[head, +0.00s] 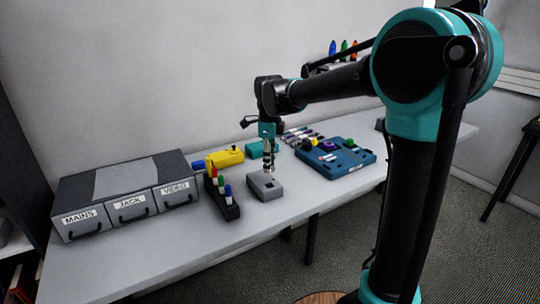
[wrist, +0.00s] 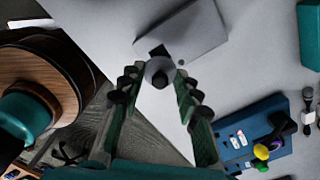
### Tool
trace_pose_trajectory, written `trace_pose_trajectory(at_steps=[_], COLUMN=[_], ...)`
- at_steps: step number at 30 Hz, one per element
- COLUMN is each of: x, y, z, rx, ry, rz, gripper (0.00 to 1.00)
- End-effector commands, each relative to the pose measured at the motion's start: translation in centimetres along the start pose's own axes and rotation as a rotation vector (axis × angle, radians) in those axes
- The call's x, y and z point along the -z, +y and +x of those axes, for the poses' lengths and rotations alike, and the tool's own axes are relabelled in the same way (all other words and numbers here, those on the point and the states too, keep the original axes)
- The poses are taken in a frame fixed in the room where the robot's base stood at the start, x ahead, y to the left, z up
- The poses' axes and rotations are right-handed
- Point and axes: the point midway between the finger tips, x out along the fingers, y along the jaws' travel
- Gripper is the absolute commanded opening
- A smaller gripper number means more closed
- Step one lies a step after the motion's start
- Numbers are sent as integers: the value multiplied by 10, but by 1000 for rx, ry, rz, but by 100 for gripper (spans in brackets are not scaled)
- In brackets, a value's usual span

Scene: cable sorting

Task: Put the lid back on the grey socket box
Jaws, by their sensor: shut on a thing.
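The grey socket box (head: 265,187) sits on the table below my gripper (head: 268,168). In the wrist view its pale grey top (wrist: 195,32) shows beyond my fingertips, with a dark patch near its lower edge. My gripper (wrist: 160,80) is shut on a round grey knob (wrist: 158,66), which appears to belong to the lid. I cannot make out the lid's edges apart from the box, so I cannot tell whether it is seated or held just above.
A drawer unit labelled MAINS, JACK and VIDEO (head: 122,190) stands at left. A black rack of coloured pegs (head: 222,200) is close left of the box. A yellow block (head: 225,158) is behind; a blue panel (head: 340,162) is at right. The table's front edge is near.

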Motion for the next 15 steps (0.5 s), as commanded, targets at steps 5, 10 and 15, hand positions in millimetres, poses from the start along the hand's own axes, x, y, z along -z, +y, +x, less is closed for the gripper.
trace_pose_trajectory(at_steps=[5,10,15], x=[0,0,0], y=[0,0,0], z=[12,27,42], rx=[0,0,0], ry=[0,0,0], rz=[0,0,0], gripper=[21,21,21])
